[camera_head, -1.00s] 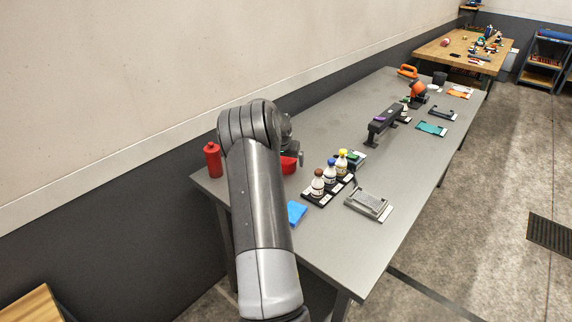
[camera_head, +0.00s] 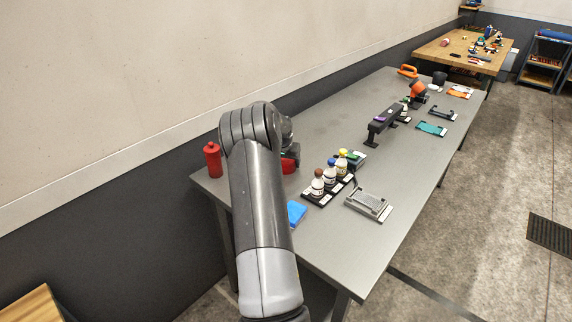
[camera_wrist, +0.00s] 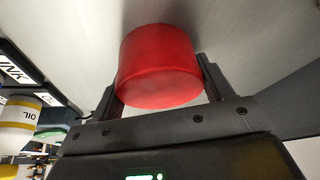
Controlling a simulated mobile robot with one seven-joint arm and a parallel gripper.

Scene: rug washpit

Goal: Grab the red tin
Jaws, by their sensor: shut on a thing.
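The red tin (camera_wrist: 158,68) is a short, plain red cylinder between the two fingers of my gripper (camera_wrist: 162,88) in the wrist view. One dark finger lies along each side of it, and the jaws are shut on it. In the head view the tin (camera_head: 288,166) shows only in part behind my arm, low over or on the grey table (camera_head: 330,120). I cannot tell whether it touches the table. My gripper is mostly hidden behind my arm there.
A red bottle (camera_head: 213,160) stands at the table's left corner. A blue block (camera_head: 296,212) lies near the front edge. The table's middle is mostly clear.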

